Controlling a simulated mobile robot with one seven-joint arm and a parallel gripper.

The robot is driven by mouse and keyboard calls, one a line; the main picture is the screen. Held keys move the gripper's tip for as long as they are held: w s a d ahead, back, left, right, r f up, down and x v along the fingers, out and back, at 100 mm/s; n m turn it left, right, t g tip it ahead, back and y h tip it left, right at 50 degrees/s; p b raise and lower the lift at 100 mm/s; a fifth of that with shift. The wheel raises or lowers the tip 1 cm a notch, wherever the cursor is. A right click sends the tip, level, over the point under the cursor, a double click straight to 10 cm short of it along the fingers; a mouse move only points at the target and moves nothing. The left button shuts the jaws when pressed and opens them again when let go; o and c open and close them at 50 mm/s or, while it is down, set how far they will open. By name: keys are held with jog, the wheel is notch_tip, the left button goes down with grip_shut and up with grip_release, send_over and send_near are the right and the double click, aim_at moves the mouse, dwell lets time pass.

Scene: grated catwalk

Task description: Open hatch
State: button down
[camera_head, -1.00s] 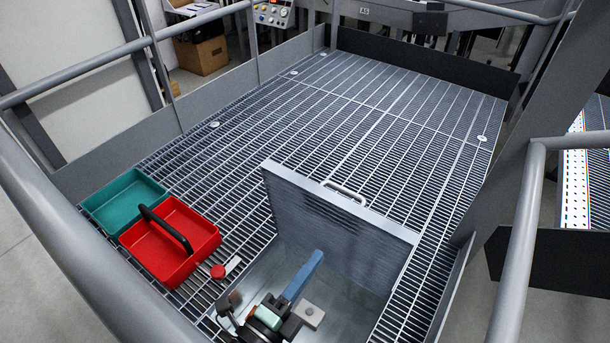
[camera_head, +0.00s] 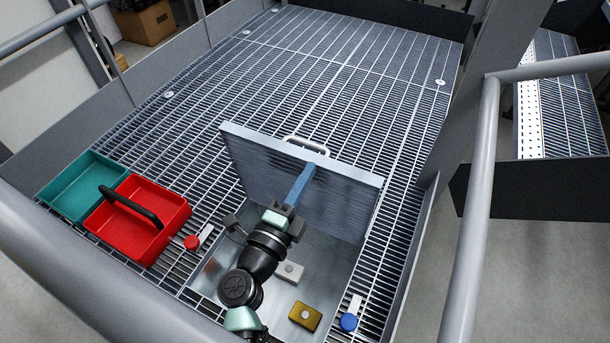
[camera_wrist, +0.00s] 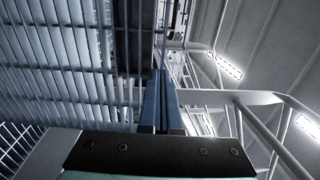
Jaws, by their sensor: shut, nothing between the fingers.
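The hatch lid (camera_head: 345,205) stands raised and roughly upright at the far edge of its opening in the grating. A light bar handle (camera_head: 306,145) is on the lid's top edge, on the far side. My gripper (camera_head: 308,170) is shut with its blue fingers together and empty. Its tips are in front of the lid's near face, by the upper part; I cannot tell whether they touch. In the wrist view the shut fingers (camera_wrist: 158,75) point away, with a slatted surface to the left.
In the opening lie a gold block (camera_head: 305,316) and a pale block (camera_head: 289,271). A red knob (camera_head: 192,242) and a blue knob (camera_head: 348,322) flank it. A teal bin (camera_head: 80,183) and red handled bin (camera_head: 135,235) stand left. Railings (camera_head: 470,215) border the walkway; the far grating is clear.

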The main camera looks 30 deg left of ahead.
aim_at(318, 156)
jog(key=shift+g, duration=0.7)
jog(key=w+p, duration=0.1)
jog(key=p, duration=0.1)
jog(key=w+r+p, duration=0.1)
jog(key=w+p, duration=0.3)
jog(key=p, duration=0.1)
jog(key=shift+w+a+r, duration=0.1)
jog(key=shift+r, duration=0.3)
jog(key=w, duration=0.2)
jog(key=w+b, duration=0.1)
jog(key=shift+w+a+f, duration=0.1)
jog(key=shift+f, duration=0.2)
jog(key=shift+r, duration=0.1)
